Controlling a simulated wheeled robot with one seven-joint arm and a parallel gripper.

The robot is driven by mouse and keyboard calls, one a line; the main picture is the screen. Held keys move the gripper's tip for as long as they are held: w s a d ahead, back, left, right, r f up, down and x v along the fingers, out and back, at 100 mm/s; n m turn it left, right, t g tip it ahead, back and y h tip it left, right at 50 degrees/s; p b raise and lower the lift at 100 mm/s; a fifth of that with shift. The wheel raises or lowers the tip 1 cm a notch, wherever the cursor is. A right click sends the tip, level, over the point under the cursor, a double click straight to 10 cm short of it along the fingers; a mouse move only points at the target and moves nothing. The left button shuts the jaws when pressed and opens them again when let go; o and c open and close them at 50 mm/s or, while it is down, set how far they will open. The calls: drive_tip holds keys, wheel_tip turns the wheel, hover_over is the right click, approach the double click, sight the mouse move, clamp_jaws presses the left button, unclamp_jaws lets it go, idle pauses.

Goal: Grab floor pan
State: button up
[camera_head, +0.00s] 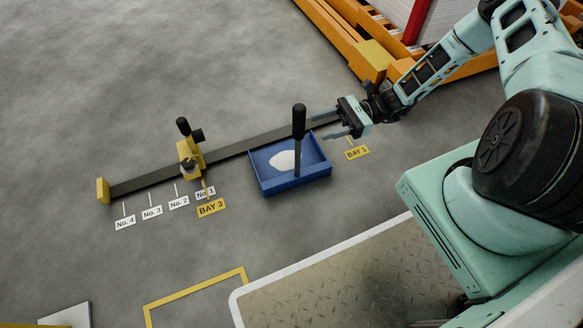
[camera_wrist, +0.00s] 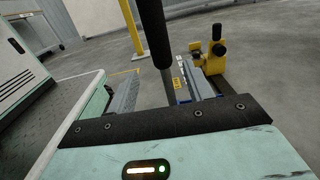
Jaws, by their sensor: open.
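The floor pan (camera_head: 262,181) is a blue, open tray on the grey floor with white material (camera_head: 284,160) in it. Its black handle (camera_head: 298,122) stands upright from it. My gripper (camera_head: 320,126) is open and empty, just right of the handle, with its fingers pointing left towards it. In the wrist view the black handle (camera_wrist: 154,32) rises between the two spread fingers (camera_wrist: 163,88). I cannot tell whether the handle is inside the jaws or just beyond the tips. Most of the pan is hidden there.
A dark rail (camera_head: 145,179) runs behind the pan, carrying a yellow carriage (camera_head: 189,155) with a black knob. Tags No. 1 to No. 4, BAY 3 (camera_head: 211,208) and BAY 1 (camera_head: 357,152) lie along it. An orange rack (camera_head: 370,60) stands at the back right. Open floor lies left.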

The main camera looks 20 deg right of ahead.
sight(298, 131)
drive_tip(key=a+b, duration=0.1)
drive_tip(key=a, duration=0.1)
drive_tip(key=a+b, duration=0.3)
drive_tip(key=a, duration=0.2)
drive_tip(key=shift+w+f, duration=0.1)
drive_tip(key=shift+w, duration=0.15)
drive_tip(key=shift+a+r, duration=0.2)
drive_tip(key=shift+a, duration=0.15)
clamp_jaws()
drive_tip(key=shift+w, duration=0.1)
idle(0.8)
